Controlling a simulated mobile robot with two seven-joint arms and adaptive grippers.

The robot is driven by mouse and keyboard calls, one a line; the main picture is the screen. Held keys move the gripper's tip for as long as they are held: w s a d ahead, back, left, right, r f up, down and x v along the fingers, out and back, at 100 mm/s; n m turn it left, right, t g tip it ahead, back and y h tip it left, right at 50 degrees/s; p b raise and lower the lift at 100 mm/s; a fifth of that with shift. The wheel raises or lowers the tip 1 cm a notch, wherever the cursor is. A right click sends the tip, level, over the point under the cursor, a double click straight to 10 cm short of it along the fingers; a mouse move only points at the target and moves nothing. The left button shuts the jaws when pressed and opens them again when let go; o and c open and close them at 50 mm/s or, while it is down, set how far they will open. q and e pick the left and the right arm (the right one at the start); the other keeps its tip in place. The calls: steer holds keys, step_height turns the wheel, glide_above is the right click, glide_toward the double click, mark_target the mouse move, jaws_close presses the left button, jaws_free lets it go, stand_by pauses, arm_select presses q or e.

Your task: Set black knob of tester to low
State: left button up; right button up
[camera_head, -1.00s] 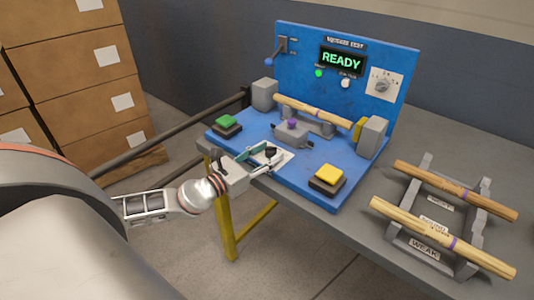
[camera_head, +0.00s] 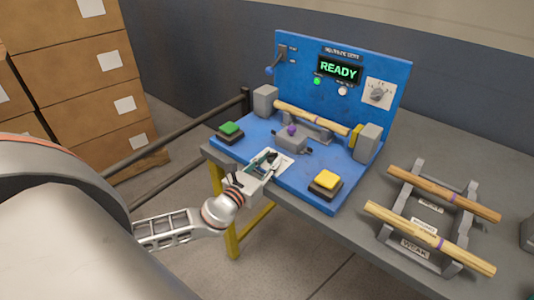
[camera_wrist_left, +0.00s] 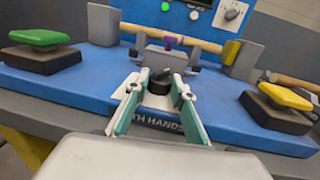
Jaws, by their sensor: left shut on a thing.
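The blue tester (camera_head: 300,205) stands on the grey table, its screen reading READY. Its black knob (camera_wrist_left: 160,80) sits on a white plate (camera_head: 285,162) near the front edge of the base. My left gripper (camera_head: 268,161) comes in low from the front; in the left wrist view its fingers (camera_wrist_left: 160,88) are shut on the black knob, one on each side. The knob's pointer and the plate's marks are too small or covered to read. My right gripper is not in view.
A green button (camera_head: 231,129) is left of the gripper and a yellow button (camera_head: 326,181) right. A wooden rod (camera_head: 312,117) lies across the tester behind a small grey block with a purple top (camera_head: 291,135). A rack (camera_head: 420,252) with two rods stands right.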

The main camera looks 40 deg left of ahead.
arm_select(q)
steer(key=y, duration=0.1)
steer(key=n+y+p, duration=0.2)
steer(key=shift+d+r+g+y, duration=0.15)
steer(key=shift+d+g+y, duration=0.15)
steer(key=shift+y, duration=0.1)
steer(key=shift+w+d+n+g+y+p, duration=0.1)
steer(key=shift+n+g+y+p, duration=0.3)
steer(key=shift+n+y, duration=0.55)
steer(key=shift+n+g+y, duration=0.3)
steer(key=shift+n+y, duration=0.25)
steer(key=shift+y, duration=0.4)
steer(key=shift+n+g+y, duration=0.5)
steer(key=shift+n+y, duration=0.1)
steer(key=shift+y, duration=0.2)
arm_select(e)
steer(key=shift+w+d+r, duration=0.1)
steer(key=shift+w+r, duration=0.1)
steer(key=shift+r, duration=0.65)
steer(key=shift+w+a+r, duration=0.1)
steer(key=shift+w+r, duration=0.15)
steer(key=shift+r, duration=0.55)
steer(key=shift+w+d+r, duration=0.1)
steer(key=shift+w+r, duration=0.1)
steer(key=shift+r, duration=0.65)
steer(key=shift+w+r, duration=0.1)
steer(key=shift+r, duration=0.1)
